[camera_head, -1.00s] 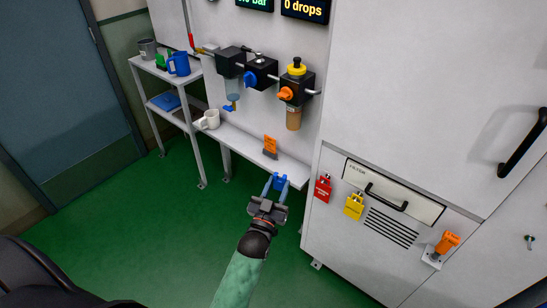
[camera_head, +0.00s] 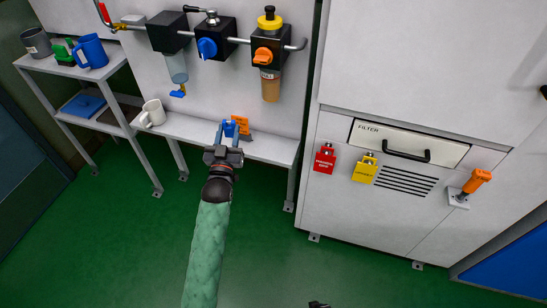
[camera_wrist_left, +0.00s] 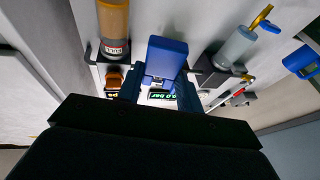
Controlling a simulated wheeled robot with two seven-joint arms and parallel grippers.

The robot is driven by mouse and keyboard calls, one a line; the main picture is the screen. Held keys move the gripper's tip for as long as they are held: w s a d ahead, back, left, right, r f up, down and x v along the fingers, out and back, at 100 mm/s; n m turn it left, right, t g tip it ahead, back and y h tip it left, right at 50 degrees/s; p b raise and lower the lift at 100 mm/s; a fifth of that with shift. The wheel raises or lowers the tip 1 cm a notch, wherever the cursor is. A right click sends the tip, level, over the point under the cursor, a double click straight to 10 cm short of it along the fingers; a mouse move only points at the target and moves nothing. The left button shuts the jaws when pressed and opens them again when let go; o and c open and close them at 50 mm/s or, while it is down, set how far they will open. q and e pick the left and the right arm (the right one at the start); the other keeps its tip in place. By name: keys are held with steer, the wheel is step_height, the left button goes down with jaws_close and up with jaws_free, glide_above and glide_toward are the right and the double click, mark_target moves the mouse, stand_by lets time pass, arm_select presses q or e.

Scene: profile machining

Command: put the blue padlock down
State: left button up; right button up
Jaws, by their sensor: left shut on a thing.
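My left gripper (camera_head: 230,126) is shut on the blue padlock (camera_head: 229,131), over the narrow grey bench (camera_head: 265,148) under the air line. In the left wrist view the blue padlock (camera_wrist_left: 167,57) sits upright between the two fingers. In the head view the fingers and the orange sign behind partly crowd it. I cannot tell whether the padlock touches the bench top. A small dark part (camera_head: 318,304) shows at the bottom edge of the head view, possibly my right gripper; its jaws cannot be made out.
The orange sign (camera_head: 241,124) stands just behind the padlock. Above hang the air-line units (camera_head: 216,39) and a brown filter bowl (camera_head: 270,86). A red padlock (camera_head: 324,158) and yellow padlock (camera_head: 365,168) hang on the cabinet.

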arm_select(q)
steer(key=w+d+f+m+g+h+b, duration=0.1)
steer(key=w+d+f+m+h+b, duration=0.25)
steer(key=w+d+f+b, duration=1.15)
arm_select(e)
steer(key=w+a+f+t+y+b, duration=0.2)
steer(key=w+a+f+t+b, duration=0.15)
steer(key=a, duration=0.45)
arm_select(q)
steer(key=b, duration=0.1)
glide_above(273, 152)
step_height(273, 152, down, 3)
steer(key=shift+r+n+h, duration=0.15)
steer(key=shift+n+h, duration=0.2)
steer(key=shift+h, duration=0.1)
step_height(273, 152, down, 3)
steer(key=shift+f, duration=0.1)
steer(key=o, duration=1.1)
arm_select(e)
steer(key=w+a+r+t+y, duration=0.1)
steer(key=w+r+t, duration=0.4)
steer(key=w+r, duration=0.3)
step_height(273, 152, up, 2)
steer(key=shift+w+a+r, duration=0.2)
steer(key=shift+w+a, duration=0.05)
steer(key=shift+w, duration=0.15)
